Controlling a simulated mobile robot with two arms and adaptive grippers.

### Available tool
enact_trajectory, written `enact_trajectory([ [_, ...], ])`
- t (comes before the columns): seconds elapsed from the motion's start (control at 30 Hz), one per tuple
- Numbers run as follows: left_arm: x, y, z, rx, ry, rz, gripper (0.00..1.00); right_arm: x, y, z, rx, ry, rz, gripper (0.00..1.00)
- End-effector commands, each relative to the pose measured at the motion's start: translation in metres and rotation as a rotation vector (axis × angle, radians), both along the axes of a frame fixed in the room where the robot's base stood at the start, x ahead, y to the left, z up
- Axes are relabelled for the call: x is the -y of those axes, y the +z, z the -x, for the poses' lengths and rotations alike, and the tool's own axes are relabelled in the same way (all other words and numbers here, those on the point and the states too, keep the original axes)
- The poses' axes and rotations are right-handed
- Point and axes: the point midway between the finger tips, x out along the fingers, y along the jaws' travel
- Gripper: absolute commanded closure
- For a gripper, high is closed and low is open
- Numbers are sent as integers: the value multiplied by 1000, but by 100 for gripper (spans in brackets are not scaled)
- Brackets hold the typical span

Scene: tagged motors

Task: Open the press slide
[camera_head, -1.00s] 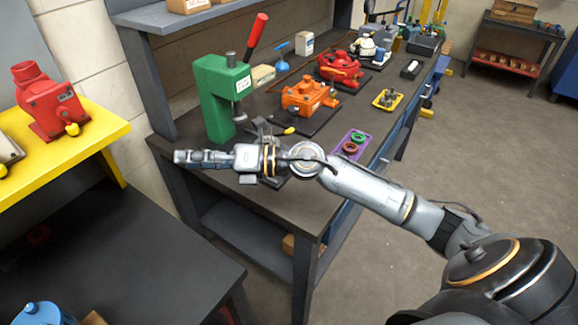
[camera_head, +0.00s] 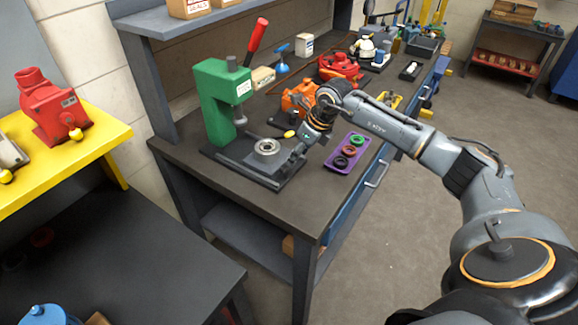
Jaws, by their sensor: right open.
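The green press (camera_head: 222,100) stands on the dark workbench (camera_head: 290,205), with its red lever (camera_head: 257,36) raised. At its foot lies a dark slide plate (camera_head: 245,165) carrying a round metal ring (camera_head: 267,147). A thin handle with a yellow tip (camera_head: 289,134) shows just behind the ring. My right gripper (camera_head: 296,157) is open and points down at the right edge of the slide plate, beside the ring. I cannot tell whether its fingers touch the plate. My left gripper is out of view.
A purple tray (camera_head: 336,168) with green, red and dark rings lies right of my gripper. An orange motor (camera_head: 297,98), partly hidden by my arm, and a red motor (camera_head: 338,66) stand behind. The bench front is clear.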

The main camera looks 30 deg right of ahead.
Motion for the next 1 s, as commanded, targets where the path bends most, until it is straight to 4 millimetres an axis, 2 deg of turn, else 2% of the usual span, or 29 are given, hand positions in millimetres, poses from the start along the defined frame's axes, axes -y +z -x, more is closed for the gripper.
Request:
enact_trajectory([
  [0.03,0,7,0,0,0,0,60,-3,-9,-4,-5,-1,-3,50],
  [0.2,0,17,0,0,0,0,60,-9,-42,-17,-3,-1,-4,50],
  [0.4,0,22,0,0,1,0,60,-12,-68,-27,0,0,-3,50],
  [0.6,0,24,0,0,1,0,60,-13,-78,-30,1,1,-2,50],
  [0.83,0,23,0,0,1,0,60,-13,-79,-30,2,1,-1,50],
  [0.87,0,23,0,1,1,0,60,-13,-79,-30,2,1,-1,52],
  [1.0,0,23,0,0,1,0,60,-13,-79,-30,1,0,-2,81],
])
